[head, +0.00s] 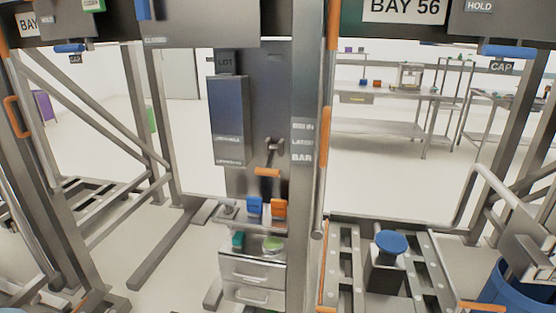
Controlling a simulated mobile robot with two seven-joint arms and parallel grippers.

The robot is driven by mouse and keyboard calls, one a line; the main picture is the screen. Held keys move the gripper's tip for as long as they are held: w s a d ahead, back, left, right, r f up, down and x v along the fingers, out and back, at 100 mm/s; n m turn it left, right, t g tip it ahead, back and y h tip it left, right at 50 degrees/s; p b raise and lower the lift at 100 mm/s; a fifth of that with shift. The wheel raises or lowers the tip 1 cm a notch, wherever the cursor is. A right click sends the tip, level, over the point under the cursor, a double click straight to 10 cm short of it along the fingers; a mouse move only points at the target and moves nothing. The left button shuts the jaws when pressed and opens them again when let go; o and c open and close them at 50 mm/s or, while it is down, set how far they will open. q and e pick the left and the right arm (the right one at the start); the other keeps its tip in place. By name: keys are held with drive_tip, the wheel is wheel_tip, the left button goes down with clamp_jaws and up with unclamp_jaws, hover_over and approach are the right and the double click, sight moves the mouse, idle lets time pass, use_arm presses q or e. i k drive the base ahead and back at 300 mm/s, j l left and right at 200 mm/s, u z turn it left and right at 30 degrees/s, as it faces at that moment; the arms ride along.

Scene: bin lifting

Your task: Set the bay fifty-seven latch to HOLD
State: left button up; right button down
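A sign reading BAY 56 (404,10) hangs at the top right. A sign reading BAY (27,23) shows at the top left, its number not readable. Right of the BAY 56 sign is a dark panel with a HOLD label (480,6), and a blue handle (506,51) lies level below it. On the left, a similar blue handle (70,48) lies below a dark panel with a faint HOLD label (47,19). I cannot tell which belongs to bay fifty-seven. Neither gripper can be made out.
A central post carries a dark screen (228,120), an orange-gripped lever (267,172) and a BIN IN LATCH BAR label (302,141). Below stands a drawer unit (252,272). A blue round pad (391,243) stands at the lower right. Workbenches (385,98) stand behind.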

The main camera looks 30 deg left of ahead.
sight(268, 171)
drive_tip(key=i+j, duration=0.2)
drive_tip(key=i, duration=0.2)
drive_tip(key=i+j, duration=0.2)
drive_tip(key=i, duration=0.15)
drive_tip(key=i+j, duration=0.2)
drive_tip(key=i, duration=0.2)
